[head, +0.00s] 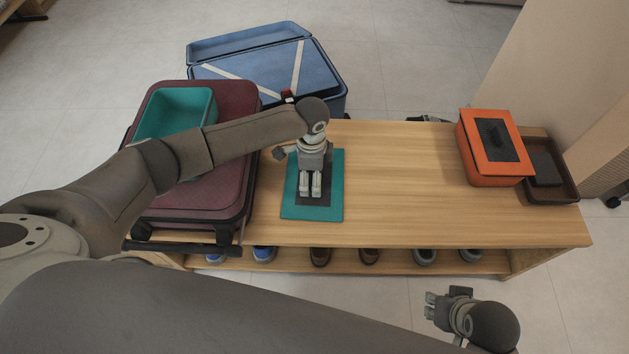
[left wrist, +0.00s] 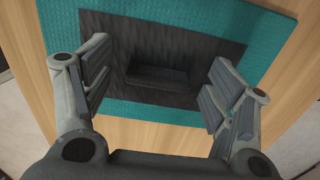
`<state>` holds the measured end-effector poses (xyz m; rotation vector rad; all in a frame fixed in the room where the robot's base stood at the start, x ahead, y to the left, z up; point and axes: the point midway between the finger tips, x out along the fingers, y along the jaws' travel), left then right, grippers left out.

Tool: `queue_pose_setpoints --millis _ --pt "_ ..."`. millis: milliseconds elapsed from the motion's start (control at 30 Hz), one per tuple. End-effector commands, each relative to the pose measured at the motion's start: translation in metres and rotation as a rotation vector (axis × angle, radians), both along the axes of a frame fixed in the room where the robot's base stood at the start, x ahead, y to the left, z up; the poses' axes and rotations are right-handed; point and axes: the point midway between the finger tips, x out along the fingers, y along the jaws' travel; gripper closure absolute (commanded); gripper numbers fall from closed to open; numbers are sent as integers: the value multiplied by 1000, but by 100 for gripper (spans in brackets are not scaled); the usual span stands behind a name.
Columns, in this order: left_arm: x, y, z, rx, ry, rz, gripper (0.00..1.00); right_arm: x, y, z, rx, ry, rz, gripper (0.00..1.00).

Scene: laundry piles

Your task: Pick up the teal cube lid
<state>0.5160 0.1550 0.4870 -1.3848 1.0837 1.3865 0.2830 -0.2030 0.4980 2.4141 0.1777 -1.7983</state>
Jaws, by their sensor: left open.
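The teal cube lid (head: 332,206) lies flat on the wooden bench, left of its middle. It has a dark panel and a raised dark handle in its centre; the handle (left wrist: 157,77) shows in the left wrist view. My left gripper (head: 311,193) is directly over the lid. In the left wrist view its fingers (left wrist: 160,95) are spread wide on either side of the handle with nothing between them. Whether the fingertips touch the lid cannot be told. The open teal box (head: 172,112) sits on a maroon suitcase at left. My right gripper (head: 440,307) is away from the bench at lower right.
The maroon suitcase (head: 237,150) lies left of the lid. An open blue suitcase (head: 265,72) is behind. An orange lidded box (head: 495,170) and a dark tray (head: 557,185) stand at the right end. The bench (head: 400,180) is clear between. Several shoes sit on the lower shelf.

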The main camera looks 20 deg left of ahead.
Motion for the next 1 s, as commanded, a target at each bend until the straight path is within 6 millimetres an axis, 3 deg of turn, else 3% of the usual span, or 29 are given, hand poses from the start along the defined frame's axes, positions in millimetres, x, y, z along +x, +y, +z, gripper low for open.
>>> queue_pose_setpoints --millis 233,600,1000 --pt "0 0 -1 0 0 -1 21 0 0 1 0 1 0 73" --pt "0 0 -1 -1 0 -1 67 0 0 1 -1 0 -1 73" --pt "0 0 3 -1 0 -1 67 1 0 2 1 -4 0 73"
